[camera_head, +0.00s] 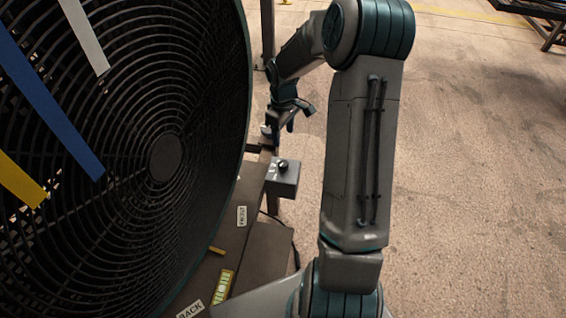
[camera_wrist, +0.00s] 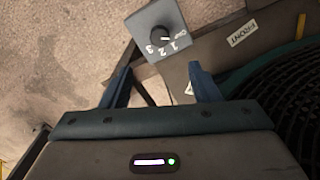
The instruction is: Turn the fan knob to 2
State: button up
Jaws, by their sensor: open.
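The fan (camera_head: 165,155) is a large round black grille at the left of the head view. Its grey control box (camera_head: 287,186) stands beside it, with a black knob (camera_head: 283,165) on top. The wrist view shows the box (camera_wrist: 143,22) and the knob (camera_wrist: 156,40) with markings Off, 1, 2 and 3. The knob's small white mark seems to point toward Off. My gripper (camera_head: 289,116) is beyond the box in the head view. In the wrist view my gripper (camera_wrist: 158,72) is open and empty, its fingertips apart from the knob, which lies past the gap between them.
Blue, white and yellow strips hang across the fan grille. A dark base with FRONT (camera_head: 242,216) and BACK labels lies below the fan. A dark post and frame stand close behind the box. The concrete floor to the right is clear, with a rack at the far top right.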

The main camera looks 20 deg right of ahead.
aim_at(283, 163)
notch_tip(283, 163, down, 14)
dwell(0.5)
jog(key=c, duration=1)
